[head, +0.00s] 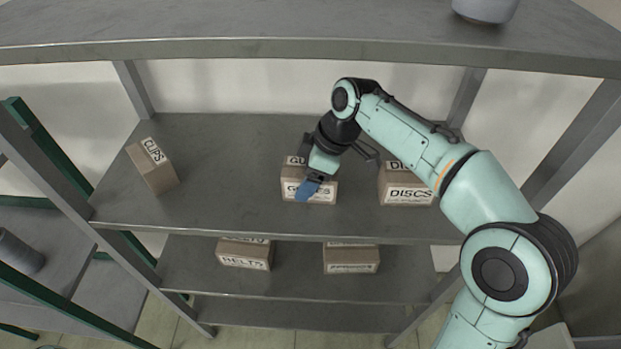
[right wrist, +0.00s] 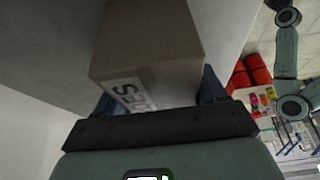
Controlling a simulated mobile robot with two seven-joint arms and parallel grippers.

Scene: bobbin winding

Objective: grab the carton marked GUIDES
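The carton marked GUIDES (head: 290,185) is a brown box on the upper middle shelf, with white labels on its top and front. My right gripper (head: 311,185) is at this carton, and one blue finger covers part of the front label. My left gripper is not in view.
The carton marked DISCS (head: 407,194) stands to the right, close to my right arm. A CLIPS carton (head: 153,166) stands turned at the left. The upper shelf board (head: 300,47) hangs above.

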